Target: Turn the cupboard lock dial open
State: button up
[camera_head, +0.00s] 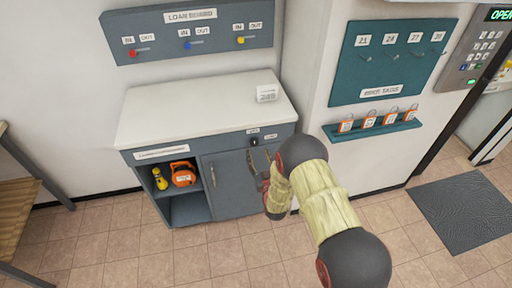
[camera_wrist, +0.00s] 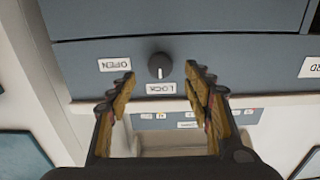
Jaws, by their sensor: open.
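The lock dial (camera_wrist: 159,66) is a small round black knob on the grey-blue cupboard front. Its pale pointer mark faces the LOCK label (camera_wrist: 160,89); the OPEN label (camera_wrist: 114,65) sits to its left in the wrist view, which looks upside down. In the head view the dial (camera_head: 254,142) is at the upper right of the cupboard (camera_head: 221,173), whose doors are shut. My gripper (camera_wrist: 164,80) is open, its two fingers spread on either side of the dial and apart from it. In the head view my gripper (camera_head: 258,165) is partly hidden by my arm.
The white countertop (camera_head: 190,110) holds a small white sign block (camera_head: 267,93). An open shelf at the left holds a yellow torch (camera_head: 159,178) and an orange item (camera_head: 182,173). A ledge with padlocks (camera_head: 373,129) is on the right wall. The floor (camera_head: 110,245) in front is clear.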

aim_at(255, 144)
jog(key=b+x, duration=0.1)
jog(key=x, duration=0.4)
jog(key=shift+w+a+f, duration=0.1)
jog(key=shift+w, duration=0.25)
jog(key=shift+c, duration=1.3)
jog(key=c, duration=0.9)
